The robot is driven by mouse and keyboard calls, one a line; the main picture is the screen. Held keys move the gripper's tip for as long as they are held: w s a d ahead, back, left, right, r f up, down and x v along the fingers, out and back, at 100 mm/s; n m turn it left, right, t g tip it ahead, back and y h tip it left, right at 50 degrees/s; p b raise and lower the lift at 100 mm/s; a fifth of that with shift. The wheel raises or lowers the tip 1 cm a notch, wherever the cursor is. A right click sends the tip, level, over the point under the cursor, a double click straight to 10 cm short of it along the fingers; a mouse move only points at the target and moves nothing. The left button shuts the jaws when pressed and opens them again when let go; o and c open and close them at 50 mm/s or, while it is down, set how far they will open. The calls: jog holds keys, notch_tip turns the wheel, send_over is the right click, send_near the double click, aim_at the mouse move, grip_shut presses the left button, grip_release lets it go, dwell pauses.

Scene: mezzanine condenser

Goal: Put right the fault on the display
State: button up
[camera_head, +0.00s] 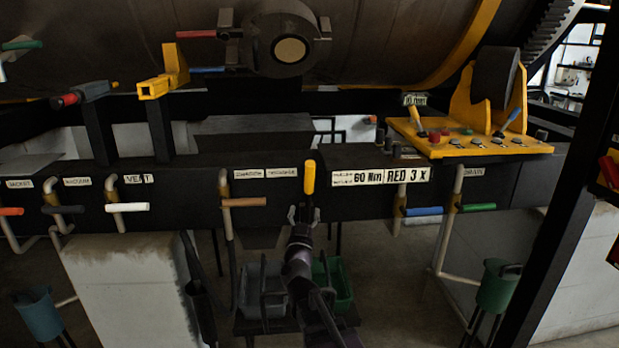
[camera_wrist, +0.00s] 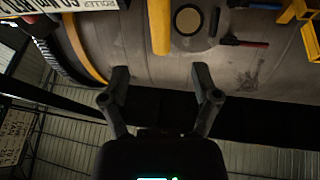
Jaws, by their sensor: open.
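My gripper (camera_head: 304,214) is in front of the dark beam at the lower middle, fingers pointing up. In the wrist view my gripper (camera_wrist: 160,76) is open, with nothing between its fingertips. An upright yellow handle (camera_head: 310,177) stands just above it in the head view. In the wrist view the yellow handle (camera_wrist: 160,27) lies beyond the fingertips, in line with the gap. A yellow control panel (camera_head: 470,143) at right carries a red button, small switches and levers. A dark rounded unit (camera_head: 497,77) stands in yellow brackets on it. No readable display message shows.
Labels on the beam include "VENT" (camera_head: 139,179) and "60 Nm RED 3 x" (camera_head: 380,177). Pipes carry a white handle (camera_head: 127,207), a blue handle (camera_head: 423,211) and several others. Grey (camera_head: 250,290) and green (camera_head: 341,285) bins stand below. A dark post (camera_head: 553,190) blocks the right.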

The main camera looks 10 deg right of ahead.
aim_at(310, 181)
jog(key=p+x, duration=0.5)
jog(key=x, duration=0.8)
jog(key=shift+w+d+r, duration=0.1)
jog(key=shift+w, duration=0.2)
grip_shut()
